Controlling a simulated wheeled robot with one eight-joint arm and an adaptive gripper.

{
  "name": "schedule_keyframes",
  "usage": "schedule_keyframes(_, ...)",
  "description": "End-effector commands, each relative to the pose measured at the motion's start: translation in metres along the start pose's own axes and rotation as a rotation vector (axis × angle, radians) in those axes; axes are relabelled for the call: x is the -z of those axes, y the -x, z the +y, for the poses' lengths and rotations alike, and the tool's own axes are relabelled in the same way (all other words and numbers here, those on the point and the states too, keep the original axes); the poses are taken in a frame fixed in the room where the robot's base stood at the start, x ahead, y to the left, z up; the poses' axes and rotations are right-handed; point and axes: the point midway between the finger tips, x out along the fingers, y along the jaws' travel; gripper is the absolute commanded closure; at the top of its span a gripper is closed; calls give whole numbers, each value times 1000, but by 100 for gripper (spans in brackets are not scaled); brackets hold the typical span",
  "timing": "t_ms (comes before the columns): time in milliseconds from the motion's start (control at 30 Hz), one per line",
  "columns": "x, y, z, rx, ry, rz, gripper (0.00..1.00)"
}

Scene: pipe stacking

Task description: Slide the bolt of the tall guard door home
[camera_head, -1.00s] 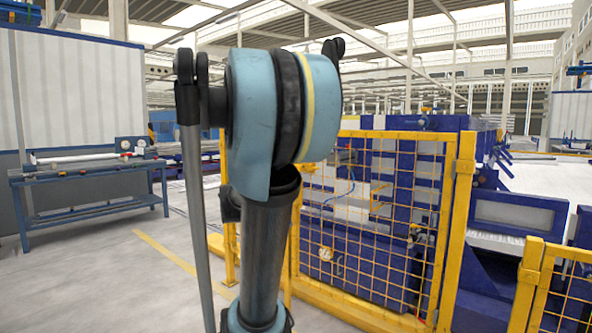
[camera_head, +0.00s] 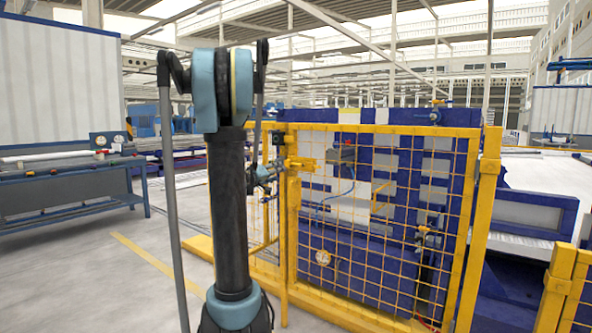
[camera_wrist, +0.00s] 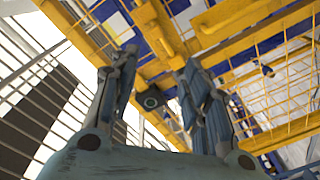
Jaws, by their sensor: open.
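The tall guard door (camera_head: 463,225) is a yellow frame with wire mesh, upright in the head view and standing by a yellow post (camera_head: 283,240) at its left edge. Yellow bolt hardware (camera_head: 302,163) sits high at that left side. My gripper (camera_head: 274,172) is just left of it, small and partly hidden by my arm. In the wrist view my gripper (camera_wrist: 160,85) is open, its two fingers apart. A dark block with a round end (camera_wrist: 150,99) shows between them; I cannot tell whether it is the bolt's handle. Yellow bars (camera_wrist: 235,22) lie close beyond the fingertips. Contact is unclear.
A lower yellow fence (camera_head: 570,290) stands at the right. Blue machinery (camera_head: 385,290) is behind the mesh. A blue workbench (camera_head: 75,195) is at the left, with open grey floor (camera_head: 80,275) before it.

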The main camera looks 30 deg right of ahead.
Motion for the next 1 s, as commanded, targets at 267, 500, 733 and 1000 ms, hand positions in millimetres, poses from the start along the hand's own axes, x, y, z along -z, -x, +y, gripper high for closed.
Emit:
schedule_keyframes(267, -10, -54, 10, -15, 0, -16, 57)
schedule_keyframes(500, -12, -98, 12, -16, 0, -18, 57)
schedule_keyframes(733, -13, -138, 12, -16, 0, -18, 57)
schedule_keyframes(1000, -13, -169, 13, -15, 0, -17, 57)
